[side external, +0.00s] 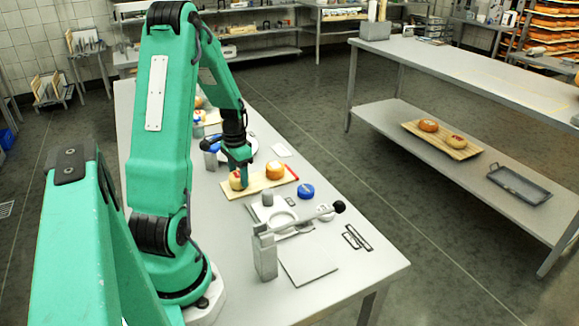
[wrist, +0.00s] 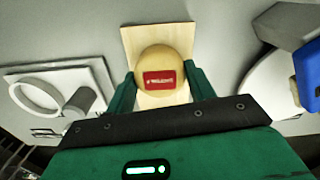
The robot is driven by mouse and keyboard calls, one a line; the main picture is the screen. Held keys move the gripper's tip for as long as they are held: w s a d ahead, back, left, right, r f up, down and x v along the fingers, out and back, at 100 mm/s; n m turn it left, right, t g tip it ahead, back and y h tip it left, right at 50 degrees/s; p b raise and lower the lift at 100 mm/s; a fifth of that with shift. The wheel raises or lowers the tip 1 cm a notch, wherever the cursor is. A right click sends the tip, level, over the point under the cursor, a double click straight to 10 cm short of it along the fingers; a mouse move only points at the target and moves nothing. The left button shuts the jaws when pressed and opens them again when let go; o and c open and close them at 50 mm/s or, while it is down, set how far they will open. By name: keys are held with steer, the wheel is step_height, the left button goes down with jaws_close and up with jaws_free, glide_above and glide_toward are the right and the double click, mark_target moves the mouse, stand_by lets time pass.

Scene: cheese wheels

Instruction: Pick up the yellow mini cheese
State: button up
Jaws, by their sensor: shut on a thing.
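The yellow mini cheese (wrist: 158,62) is a round pale-yellow wheel with a red label, in the middle of the wrist view. My gripper (wrist: 160,82) has one green finger on each side of it and is shut on it. In the side external view the yellow cheese (side external: 236,181) shows at the left part of a wooden board (side external: 262,188), with my gripper (side external: 238,172) around it. It is at the board; I cannot tell whether it touches the wood. An orange cheese (side external: 275,170) sits on the same board to the right.
A blue round object (side external: 306,191) lies right of the board. A grey-white metal tool with a black knob (side external: 339,207) stands in front. A white plate (wrist: 275,85) is at the right in the wrist view. The table's front right corner is clear.

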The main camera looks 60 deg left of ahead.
steer(key=shift+r, duration=0.65)
steer(key=r, duration=0.2)
steer(key=d+r, duration=0.1)
steer(key=shift+w, duration=0.25)
steer(key=w+d+r, duration=0.3)
steer(key=d+r, duration=0.3)
steer(key=d, duration=0.4)
steer(key=shift+w+r, duration=0.2)
steer(key=shift+w, duration=0.2)
steer(key=d, duration=1)
steer(key=shift+s+f, duration=0.1)
steer(key=shift+f, duration=2.8)
steer(key=shift+f, duration=0.1)
